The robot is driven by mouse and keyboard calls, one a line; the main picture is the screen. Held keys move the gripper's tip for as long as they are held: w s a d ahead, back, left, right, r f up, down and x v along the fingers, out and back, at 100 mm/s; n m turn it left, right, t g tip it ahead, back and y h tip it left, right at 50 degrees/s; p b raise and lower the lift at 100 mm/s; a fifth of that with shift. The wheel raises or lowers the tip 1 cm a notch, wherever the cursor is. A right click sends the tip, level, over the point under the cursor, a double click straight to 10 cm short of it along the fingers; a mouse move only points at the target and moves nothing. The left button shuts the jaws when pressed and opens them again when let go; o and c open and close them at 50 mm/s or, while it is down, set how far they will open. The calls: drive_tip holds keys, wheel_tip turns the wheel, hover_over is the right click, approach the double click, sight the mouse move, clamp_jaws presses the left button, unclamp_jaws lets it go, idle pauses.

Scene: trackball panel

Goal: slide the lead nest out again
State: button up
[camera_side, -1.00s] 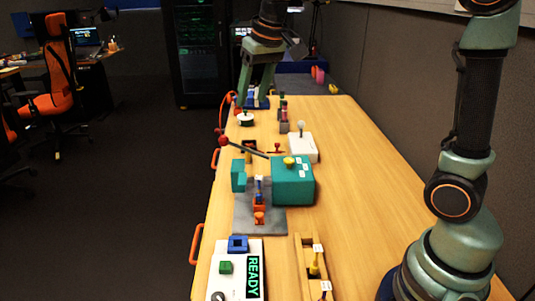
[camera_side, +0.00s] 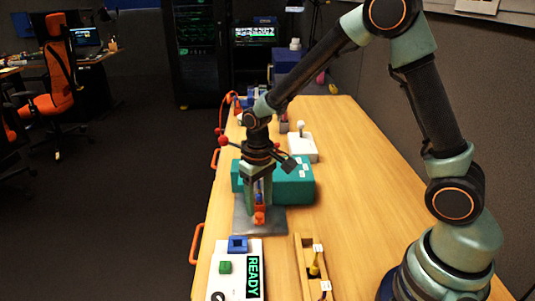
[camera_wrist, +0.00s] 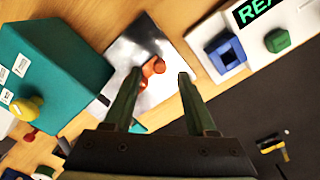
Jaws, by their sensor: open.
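The orange slide piece (camera_side: 259,217), which I take to be the lead nest, sits on a grey metal plate (camera_side: 272,222) at the front of a teal box (camera_side: 297,184). In the wrist view, the orange piece (camera_wrist: 153,67) appears between my gripper's fingertips (camera_wrist: 160,74), with a gap to the right finger. My gripper (camera_side: 258,200) points down over the plate, open, with nothing clamped. Whether the fingers flank the piece at its own height I cannot tell. The fingers and wrist hide the rear of the nest and part of the teal box.
A white panel with a blue square socket (camera_side: 238,244), a green button (camera_side: 226,267) and a READY display (camera_side: 253,277) lies in front. A wooden fixture (camera_side: 301,262) stands to its right. A white box (camera_side: 303,147) stands behind the teal box. The table's right side is clear.

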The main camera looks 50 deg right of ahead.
sight(259, 214)
drive_tip(key=shift+f, duration=1.55)
clamp_jaws()
drive_tip(key=shift+r, duration=0.1)
